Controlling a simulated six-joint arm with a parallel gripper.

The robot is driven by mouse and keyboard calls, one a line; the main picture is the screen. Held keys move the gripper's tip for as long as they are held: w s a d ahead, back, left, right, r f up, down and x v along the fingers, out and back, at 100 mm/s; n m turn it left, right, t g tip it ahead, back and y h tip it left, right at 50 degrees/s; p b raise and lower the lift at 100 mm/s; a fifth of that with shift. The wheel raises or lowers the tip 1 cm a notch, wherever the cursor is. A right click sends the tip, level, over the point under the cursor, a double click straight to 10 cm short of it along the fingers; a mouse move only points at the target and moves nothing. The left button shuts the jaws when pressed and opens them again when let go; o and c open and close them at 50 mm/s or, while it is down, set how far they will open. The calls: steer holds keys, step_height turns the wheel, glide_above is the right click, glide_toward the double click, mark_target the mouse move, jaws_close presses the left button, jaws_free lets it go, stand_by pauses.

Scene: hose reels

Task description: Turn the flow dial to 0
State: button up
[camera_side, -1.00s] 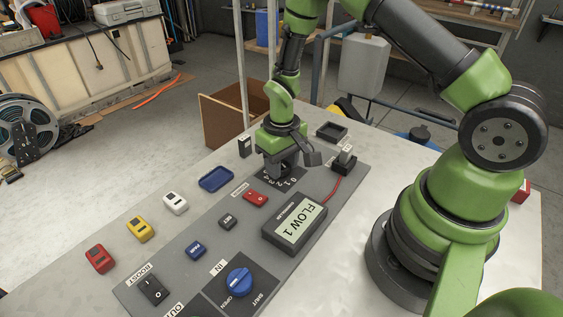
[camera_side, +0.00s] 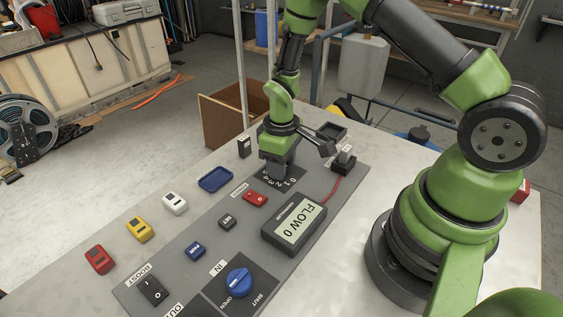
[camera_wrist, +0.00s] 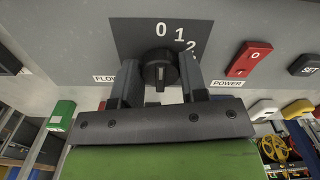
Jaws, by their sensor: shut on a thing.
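The flow dial (camera_wrist: 161,68) is a black round knob with a light pointer line, on a dark plate with white numbers. In the wrist view its pointer faces the 0. My gripper (camera_wrist: 160,82) has its fingers on both sides of the dial and is shut on it. In the side view my gripper (camera_side: 278,172) covers the dial, and the numbers on the plate show beside it. The controller display (camera_side: 295,224) reads FLOW 0.
On the panel near my gripper are a red power switch (camera_side: 255,198), a dark SET button (camera_side: 227,222) and a blue button (camera_side: 196,250). A blue IN valve knob (camera_side: 239,281) sits at the front. A red cable (camera_side: 334,187) runs from the controller to a plug. A blue tray (camera_side: 215,179) lies left of the panel.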

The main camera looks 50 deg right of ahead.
steer(key=o, duration=0.9)
step_height(320, 180, up, 10)
steer(key=shift+f, duration=0.1)
steer(key=s+a+r+m+t, duration=0.1)
steer(key=s+r+m+t, duration=0.1)
steer(key=r, duration=0.5)
steer(key=s+a+r+m+t, duration=0.1)
steer(key=s+r, duration=0.2)
steer(key=r, duration=0.3)
steer(key=s+a+r+m+t, duration=0.1)
steer(key=s+r, duration=0.1)
steer(key=s, duration=0.1)
steer(key=s+a+r+m+t+y, duration=0.1)
steer(key=s+r, duration=0.1)
steer(key=s, duration=0.2)
steer(key=s+a+r+m+t+y, duration=0.1)
steer(key=s+r+t, duration=0.1)
steer(key=s, duration=0.2)
steer(key=shift+s+a+r, duration=0.1)
steer(key=shift+s+r, duration=0.15)
